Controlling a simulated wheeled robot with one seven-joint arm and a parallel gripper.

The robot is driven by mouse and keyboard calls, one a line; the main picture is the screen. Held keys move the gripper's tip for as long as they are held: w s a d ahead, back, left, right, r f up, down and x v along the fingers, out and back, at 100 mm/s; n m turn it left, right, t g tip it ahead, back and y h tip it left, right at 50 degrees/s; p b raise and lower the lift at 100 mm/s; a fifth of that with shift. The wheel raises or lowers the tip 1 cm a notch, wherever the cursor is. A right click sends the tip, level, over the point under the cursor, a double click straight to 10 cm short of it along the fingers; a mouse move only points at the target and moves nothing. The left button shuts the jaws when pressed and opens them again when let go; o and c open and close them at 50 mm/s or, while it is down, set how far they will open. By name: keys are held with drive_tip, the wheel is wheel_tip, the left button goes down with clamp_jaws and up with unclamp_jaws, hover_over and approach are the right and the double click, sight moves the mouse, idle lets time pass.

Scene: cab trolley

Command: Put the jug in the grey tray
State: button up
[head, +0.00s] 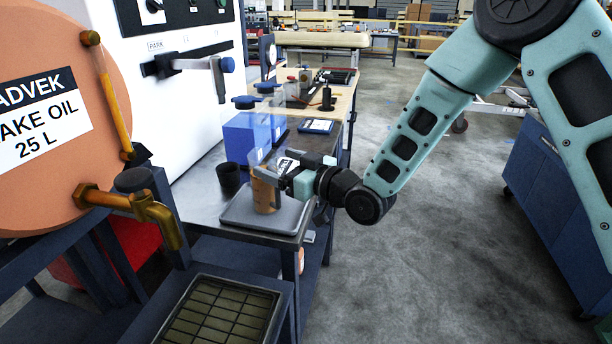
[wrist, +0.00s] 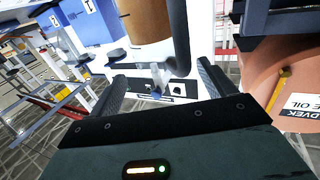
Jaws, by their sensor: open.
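The jug (head: 265,196), with brown contents and a clear upper part, stands upright on the grey tray (head: 290,217) at the front of the bench. My gripper (head: 281,167) is at the jug's upper right side, with its jaws apart. In the wrist view the jug (wrist: 145,18) shows as a brown body at the top, with a dark handle beside it. The open fingers (wrist: 160,75) lie on either side below the jug and handle, with a gap between them. Part of the jug is hidden by my gripper in the head view.
A black cup (head: 229,178) stands just behind the tray, and a blue box (head: 243,138) is further back. The orange drum (head: 60,170) with its brass tap (head: 158,220) is at the left. A slatted drip grid (head: 220,312) lies in front. Open floor is on the right.

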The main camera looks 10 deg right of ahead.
drive_tip(key=b+v, duration=0.2)
drive_tip(key=v, duration=0.7)
drive_tip(key=s+a+f+g+h, duration=0.2)
drive_tip(key=s+f+g+h, duration=0.2)
drive_tip(key=s+g+h, duration=0.3)
drive_tip(key=s+d+g+h, duration=0.2)
drive_tip(key=s+g, duration=0.1)
drive_tip(key=s, duration=0.8)
drive_tip(key=s+d+r+m+g+h, duration=0.1)
drive_tip(key=s+d+g+h, duration=0.1)
drive_tip(key=s, duration=0.9)
drive_tip(key=shift+s+d+g+h, duration=0.15)
drive_tip(key=shift+d+g+h, duration=0.25)
drive_tip(key=shift+d+h, duration=0.3)
drive_tip(key=shift+d+r, duration=0.1)
wheel_tip(320, 180, up, 3)
drive_tip(key=p, duration=0.3)
